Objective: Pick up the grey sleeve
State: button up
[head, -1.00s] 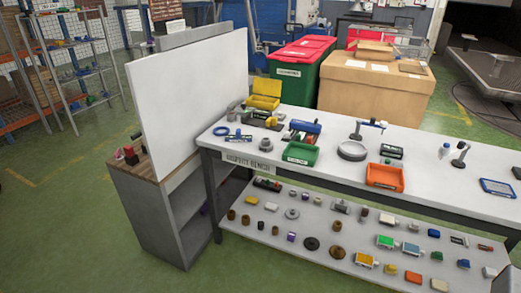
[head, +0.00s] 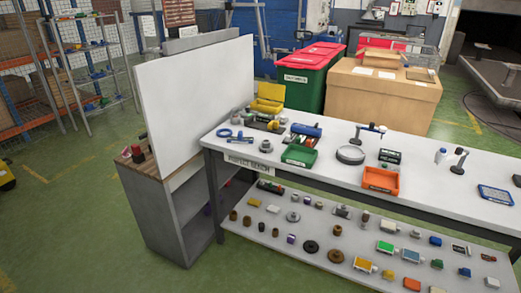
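My gripper is not in view. Several small grey parts lie on the lower shelf (head: 262,236) of the inspection bench, and I cannot tell for sure which is the grey sleeve. They include a short grey piece (head: 273,209) near the left, a flanged grey part (head: 293,217) and a grey fitting (head: 342,212) further right. On the bench top (head: 325,139) lies a wide grey ring (head: 350,155). All these parts are small in the picture.
The top holds a green tray (head: 299,157), an orange tray (head: 381,181) and a yellow bin (head: 268,104). A white panel (head: 195,98) rises from a wood-topped cabinet (head: 155,205) left of the bench. Green floor (head: 75,235) is clear at the left front.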

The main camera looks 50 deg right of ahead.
aim_at(266, 143)
jog(key=z, duration=0.15)
jog(key=i, duration=0.95)
jog(key=u, duration=0.05)
